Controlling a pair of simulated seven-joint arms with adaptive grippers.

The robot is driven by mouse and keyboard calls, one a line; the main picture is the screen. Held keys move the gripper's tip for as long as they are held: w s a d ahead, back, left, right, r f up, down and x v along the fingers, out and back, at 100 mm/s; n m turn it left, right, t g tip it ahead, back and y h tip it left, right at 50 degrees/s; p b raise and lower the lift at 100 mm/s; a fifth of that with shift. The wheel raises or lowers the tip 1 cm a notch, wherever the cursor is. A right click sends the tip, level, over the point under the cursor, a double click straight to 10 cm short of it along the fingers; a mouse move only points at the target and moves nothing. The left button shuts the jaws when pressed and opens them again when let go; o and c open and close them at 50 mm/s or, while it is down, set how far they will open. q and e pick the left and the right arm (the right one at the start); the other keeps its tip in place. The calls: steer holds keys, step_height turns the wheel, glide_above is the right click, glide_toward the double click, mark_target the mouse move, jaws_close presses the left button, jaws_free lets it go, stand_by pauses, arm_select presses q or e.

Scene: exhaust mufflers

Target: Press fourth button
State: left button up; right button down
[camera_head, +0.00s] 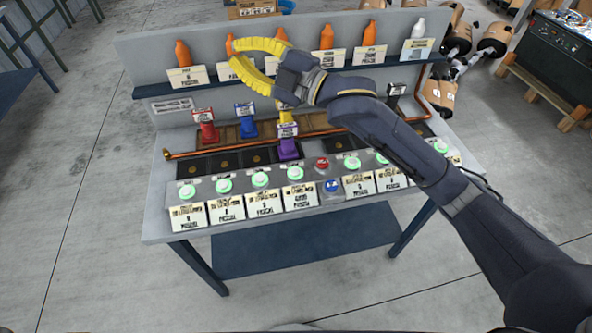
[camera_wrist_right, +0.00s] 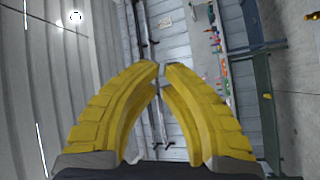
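A row of green buttons runs along the front panel of the workbench. Counting from the left, the fourth green button (camera_head: 296,172) sits above a white label, left of a red button (camera_head: 321,163) and a blue button (camera_head: 332,185). My right gripper (camera_head: 233,53) has curved yellow fingers and is up at the back shelf, in front of an orange bottle, well above and away from the buttons. In the right wrist view its fingertips (camera_wrist_right: 161,67) come together with nothing seen between them. My left gripper is not in view.
Orange bottles (camera_head: 182,53) and a white bottle (camera_head: 418,28) stand on the back shelf. Red (camera_head: 206,125), blue (camera_head: 246,122), yellow and purple (camera_head: 288,149) items stand behind the buttons. A copper pipe (camera_head: 205,152) crosses the bench. My right arm covers part of the right side.

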step_height(320, 180, down, 8)
steer(key=n+g+h, duration=0.2)
steer(key=n+h, duration=0.2)
steer(key=h, duration=0.1)
steer(key=n+g+h, duration=0.3)
steer(key=n+h, duration=0.3)
glide_above(291, 170)
step_height(291, 170, down, 12)
steer(key=shift+w+f+n+t+h, duration=0.1)
steer(key=shift+w+n+t+h, duration=0.2)
steer(key=shift+w+n+h, duration=0.25)
steer(key=shift+s, duration=0.1)
steer(key=shift+f, duration=4.4)
steer(key=shift+f, duration=0.8)
steer(key=shift+r, duration=0.8)
